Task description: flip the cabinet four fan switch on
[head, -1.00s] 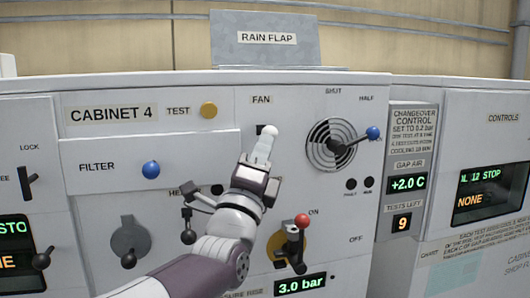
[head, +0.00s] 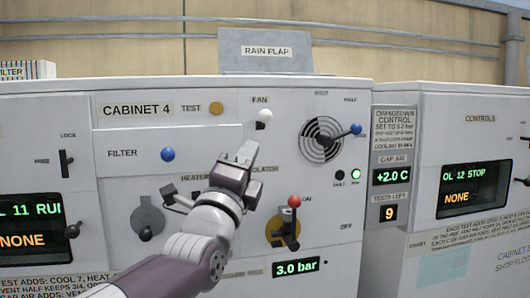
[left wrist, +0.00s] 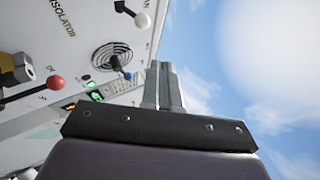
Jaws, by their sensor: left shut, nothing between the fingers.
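The cabinet four fan switch (head: 264,116) is a white-tipped lever under the FAN label on the CABINET 4 panel. Its white tip stands up above its dark base. It also shows in the left wrist view (left wrist: 141,20) at the top. My left gripper (head: 246,151) is shut and empty, below the switch and apart from it. Its closed fingers show in the left wrist view (left wrist: 163,84). A small green lamp (head: 356,174) is lit below the round vent. My right gripper is in neither view.
Near my left arm are the blue FILTER knob (head: 168,154), the yellow TEST button (head: 216,108) and a red-knobbed lever (head: 294,202). A blue-tipped vent lever (head: 355,129) is to the right. The RAIN FLAP plate (head: 266,52) stands on top.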

